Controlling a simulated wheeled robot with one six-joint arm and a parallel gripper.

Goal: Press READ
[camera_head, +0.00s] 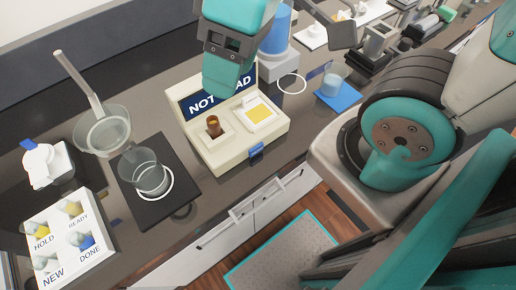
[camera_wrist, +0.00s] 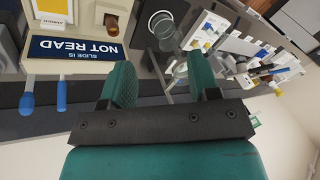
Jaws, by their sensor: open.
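A cream reader box (camera_head: 215,155) stands on the dark counter. Its blue sign (camera_head: 195,103) reads "NOT READ", partly covered by my gripper; in the wrist view the sign (camera_wrist: 76,49) reads "SLIDE IS NOT READ". My gripper (camera_head: 222,85) hangs above the back of the box. In the wrist view my gripper (camera_wrist: 160,85) is open and empty.
Right is a beaker on a blue mat (camera_head: 337,95). A blue cylinder (camera_head: 278,28) stands behind my gripper.

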